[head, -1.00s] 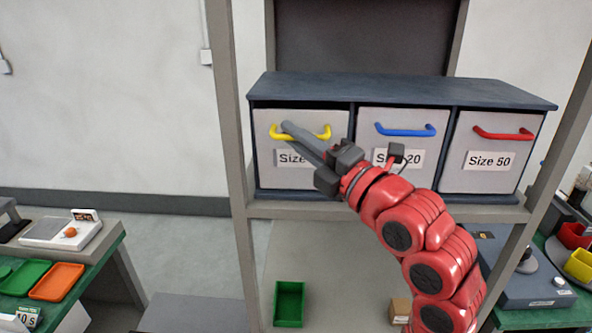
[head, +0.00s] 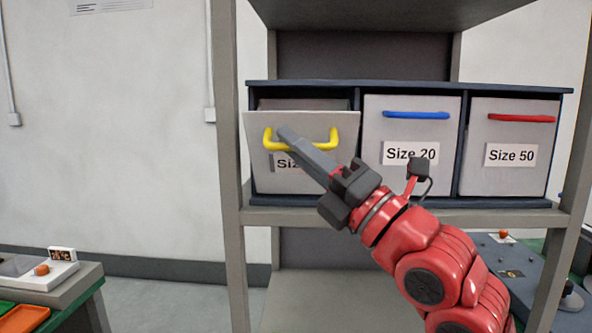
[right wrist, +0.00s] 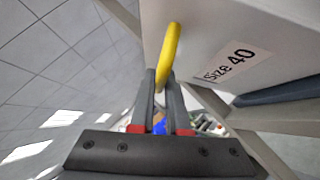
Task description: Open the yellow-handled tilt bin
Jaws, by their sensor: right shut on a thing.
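The yellow-handled tilt bin (head: 350,124) is the leftmost of three bins in a dark blue rack unit. Its front is tilted out at the top, and a dark gap shows behind its upper edge. Its yellow handle (head: 325,146) runs across the front; it also shows in the right wrist view (right wrist: 171,50). My right gripper (head: 286,134) is shut on the handle, with a finger on each side of it. The label reads "Size 40" (right wrist: 237,65) in the right wrist view and is mostly hidden by the gripper in the head view. My left gripper is not in view.
The blue-handled "Size 20" bin (head: 411,170) and red-handled "Size 50" bin (head: 504,175) are closed beside it. A grey rack post (head: 229,180) stands just left of the bins.

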